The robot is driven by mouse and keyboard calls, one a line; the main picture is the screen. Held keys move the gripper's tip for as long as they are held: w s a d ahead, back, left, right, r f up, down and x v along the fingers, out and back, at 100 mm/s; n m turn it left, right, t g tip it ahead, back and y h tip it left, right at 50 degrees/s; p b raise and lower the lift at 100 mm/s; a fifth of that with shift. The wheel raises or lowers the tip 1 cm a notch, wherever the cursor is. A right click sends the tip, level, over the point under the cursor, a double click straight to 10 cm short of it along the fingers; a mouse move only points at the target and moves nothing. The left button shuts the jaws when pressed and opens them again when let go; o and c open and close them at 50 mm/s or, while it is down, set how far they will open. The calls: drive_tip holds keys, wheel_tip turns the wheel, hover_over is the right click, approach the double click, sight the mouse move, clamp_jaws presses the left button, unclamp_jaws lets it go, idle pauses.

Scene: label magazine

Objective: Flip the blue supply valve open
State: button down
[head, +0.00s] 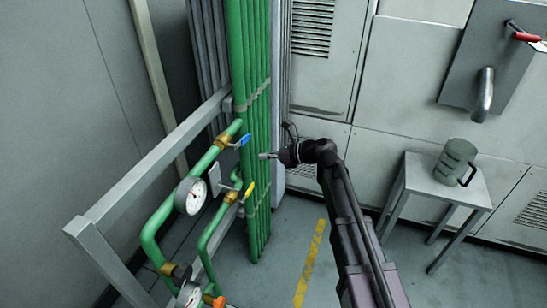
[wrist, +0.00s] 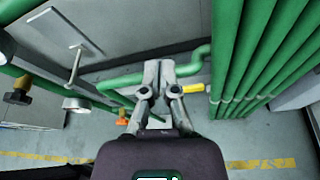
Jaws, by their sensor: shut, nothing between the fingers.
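The blue valve handle (head: 243,141) sits on a brass valve body (head: 222,141) on the upper green pipe in the head view. It sticks out to the right, across the pipe's run. I cannot make it out in the wrist view. My gripper (head: 263,156) is shut and empty, just right of and slightly below the blue handle in the head view, with a small gap in the picture. How far apart they are in depth, I cannot tell. In the wrist view my gripper (wrist: 159,66) points up the picture with its fingers together.
A yellow valve handle (head: 250,189) is below the blue one; it also shows right of my fingers in the wrist view (wrist: 194,88). A pressure gauge (head: 190,196), an orange handle (head: 217,301), vertical green pipes (head: 257,80) and a grey rail (head: 150,170) are close by.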

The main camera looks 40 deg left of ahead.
sight(245, 139)
drive_tip(key=shift+s+a+r+p, duration=0.2)
drive_tip(key=shift+a+r+p, duration=0.2)
drive_tip(key=shift+a, duration=0.45)
drive_tip(key=shift+s+a+r+p, duration=0.15)
drive_tip(key=shift+a+r+p, duration=0.25)
drive_tip(key=shift+a, duration=0.4)
drive_tip(key=shift+s+a+r+p, duration=0.25)
drive_tip(key=shift+a+p, duration=0.25)
drive_tip(key=shift+a, duration=0.35)
